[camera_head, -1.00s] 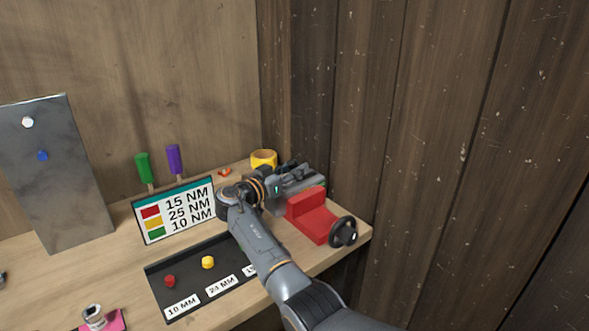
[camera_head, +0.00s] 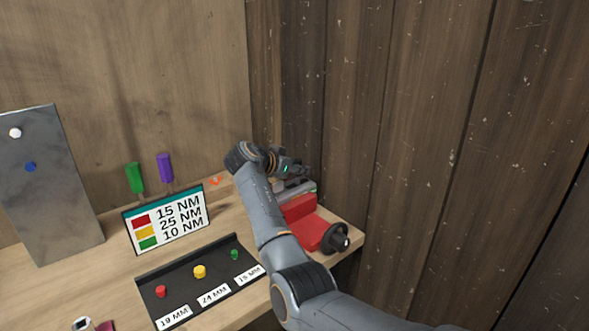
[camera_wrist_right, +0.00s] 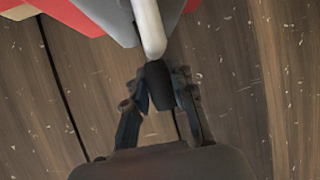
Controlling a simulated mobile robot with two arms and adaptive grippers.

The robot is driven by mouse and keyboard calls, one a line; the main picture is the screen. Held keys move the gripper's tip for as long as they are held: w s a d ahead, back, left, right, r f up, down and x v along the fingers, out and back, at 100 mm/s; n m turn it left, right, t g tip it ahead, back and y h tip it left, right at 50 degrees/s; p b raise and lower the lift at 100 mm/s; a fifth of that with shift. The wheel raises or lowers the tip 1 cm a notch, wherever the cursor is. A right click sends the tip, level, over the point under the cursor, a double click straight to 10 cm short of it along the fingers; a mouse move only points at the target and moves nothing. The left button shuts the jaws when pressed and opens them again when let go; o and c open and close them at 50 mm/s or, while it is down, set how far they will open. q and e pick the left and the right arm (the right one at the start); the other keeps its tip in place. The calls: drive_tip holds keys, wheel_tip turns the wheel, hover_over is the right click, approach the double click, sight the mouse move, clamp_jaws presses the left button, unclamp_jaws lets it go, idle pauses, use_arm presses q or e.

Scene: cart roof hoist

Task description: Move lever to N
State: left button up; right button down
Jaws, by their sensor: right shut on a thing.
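My right gripper (camera_head: 301,171) is at the back right of the workbench, above the red vise-like device. In the right wrist view, the gripper (camera_wrist_right: 161,88) has its fingers on both sides of the dark grip of a lever. The lever (camera_wrist_right: 151,28) has a pale rod that runs up from the grip, in front of a grey and red body. The fingers are shut on the dark grip. In the head view the lever cannot be made out. No N mark shows in either view. My left gripper is not in view.
The red device (camera_head: 312,233) with a black handwheel (camera_head: 337,239) stands at the bench's right end, near the wood wall. A torque sign (camera_head: 166,222), a black socket tray (camera_head: 216,269), green and purple handles and a metal plate (camera_head: 45,185) stand to the left.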

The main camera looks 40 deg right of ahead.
drive_tip(key=c, duration=1.1)
unclamp_jaws()
drive_tip(key=shift+a, duration=0.1)
drive_tip(key=v, duration=1.2)
drive_tip(key=shift+r, duration=0.1)
